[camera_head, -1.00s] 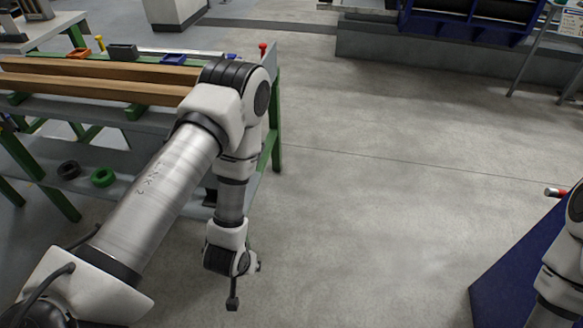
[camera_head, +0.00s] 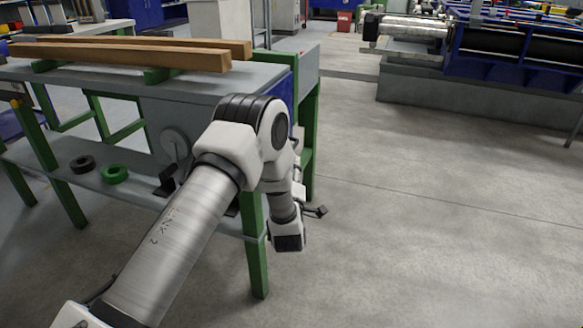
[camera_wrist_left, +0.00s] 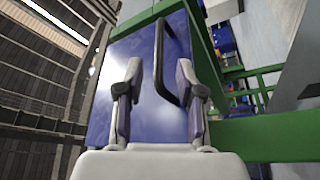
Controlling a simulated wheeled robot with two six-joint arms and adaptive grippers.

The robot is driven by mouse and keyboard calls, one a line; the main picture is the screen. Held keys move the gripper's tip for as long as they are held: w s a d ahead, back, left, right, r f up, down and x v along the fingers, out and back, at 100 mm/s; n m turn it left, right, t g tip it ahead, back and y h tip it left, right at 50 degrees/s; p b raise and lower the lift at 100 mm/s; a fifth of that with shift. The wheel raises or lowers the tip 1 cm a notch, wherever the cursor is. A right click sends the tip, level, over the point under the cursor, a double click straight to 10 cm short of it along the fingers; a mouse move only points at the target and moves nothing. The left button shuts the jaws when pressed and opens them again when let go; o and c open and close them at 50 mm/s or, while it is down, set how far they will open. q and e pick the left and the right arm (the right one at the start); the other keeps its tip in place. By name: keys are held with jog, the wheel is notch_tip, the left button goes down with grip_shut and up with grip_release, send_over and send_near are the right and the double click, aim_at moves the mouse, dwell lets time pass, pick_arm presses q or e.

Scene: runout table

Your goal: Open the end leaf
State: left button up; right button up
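The end leaf (camera_wrist_left: 140,45) is a blue panel with a dark bar handle (camera_wrist_left: 160,55) in the left wrist view. In the head view a strip of blue panel (camera_head: 284,96) shows at the table's right end, partly behind my arm. My left gripper (camera_wrist_left: 159,72) is open, its two fingers apart and pointing at the panel. The handle appears between the fingers in the picture; I cannot tell whether it is touched. In the head view the wrist hangs low beside the table end, with a finger (camera_head: 318,211) pointing right. My right gripper is out of view.
The table (camera_head: 150,80) has green legs and carries wooden beams (camera_head: 130,52). A black ring (camera_head: 82,164) and a green ring (camera_head: 114,174) lie on its lower shelf. The floor to the right (camera_head: 420,230) is clear. A blue machine (camera_head: 500,50) stands at the back right.

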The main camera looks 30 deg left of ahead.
pick_arm(q)
jog(key=b+x, duration=0.1)
jog(key=x, duration=0.5)
jog(key=shift+f+b, duration=0.1)
jog(key=shift+b, duration=0.3)
jog(key=shift+w+a+r, duration=0.2)
jog(key=shift+w+a, duration=0.1)
jog(key=shift+w, duration=0.1)
grip_shut()
